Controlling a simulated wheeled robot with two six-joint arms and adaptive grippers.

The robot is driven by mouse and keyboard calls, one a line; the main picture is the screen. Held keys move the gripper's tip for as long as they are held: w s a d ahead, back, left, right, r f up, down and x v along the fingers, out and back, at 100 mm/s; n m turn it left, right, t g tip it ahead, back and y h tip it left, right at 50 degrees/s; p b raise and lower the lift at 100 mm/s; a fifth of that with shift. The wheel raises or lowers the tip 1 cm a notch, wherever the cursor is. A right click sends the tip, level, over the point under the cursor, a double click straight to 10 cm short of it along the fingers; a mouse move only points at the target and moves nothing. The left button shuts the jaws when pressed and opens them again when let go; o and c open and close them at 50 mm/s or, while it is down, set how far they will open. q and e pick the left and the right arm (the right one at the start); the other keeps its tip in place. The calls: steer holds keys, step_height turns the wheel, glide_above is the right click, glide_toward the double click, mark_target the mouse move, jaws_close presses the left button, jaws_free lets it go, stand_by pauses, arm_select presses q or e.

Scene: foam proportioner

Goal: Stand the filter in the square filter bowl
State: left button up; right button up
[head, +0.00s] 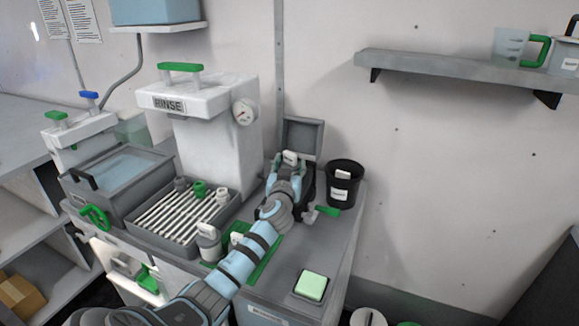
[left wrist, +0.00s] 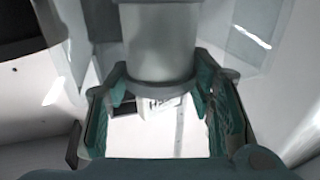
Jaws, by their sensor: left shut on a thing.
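My left gripper (head: 289,166) is shut on the filter (head: 290,158), a pale cylinder with a white label. The filter also shows large between the finger pads in the left wrist view (left wrist: 158,45). The square filter bowl (head: 309,186) is dark grey, and its hinged lid (head: 304,136) stands open at the back. The gripper and filter are over or in front of the bowl in the head view and hide much of it. I cannot tell whether the filter's lower end is inside the bowl. My right gripper is not in view.
A black bucket (head: 345,184) stands right of the bowl, with a green-handled valve (head: 327,211) in front. The white RINSE unit (head: 217,125) and a ribbed drain tray (head: 167,221) are to the left. A light green button (head: 311,285) is at the front.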

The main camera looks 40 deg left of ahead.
arm_select(q)
steer(key=shift+f+b, duration=0.4)
steer(key=o, duration=0.9)
steer(key=shift+s, duration=0.1)
steer(key=shift+o, duration=1.3)
steer(key=shift+d, duration=0.15)
steer(key=shift+f, duration=0.1)
steer(key=shift+r+p, duration=0.4)
steer(key=shift+p, duration=0.2)
steer(key=shift+s+r+p, duration=0.1)
steer(key=shift+r+p, duration=0.25)
steer(key=shift+p, duration=0.15)
steer(key=v, duration=1.1)
steer(key=shift+s, duration=0.25)
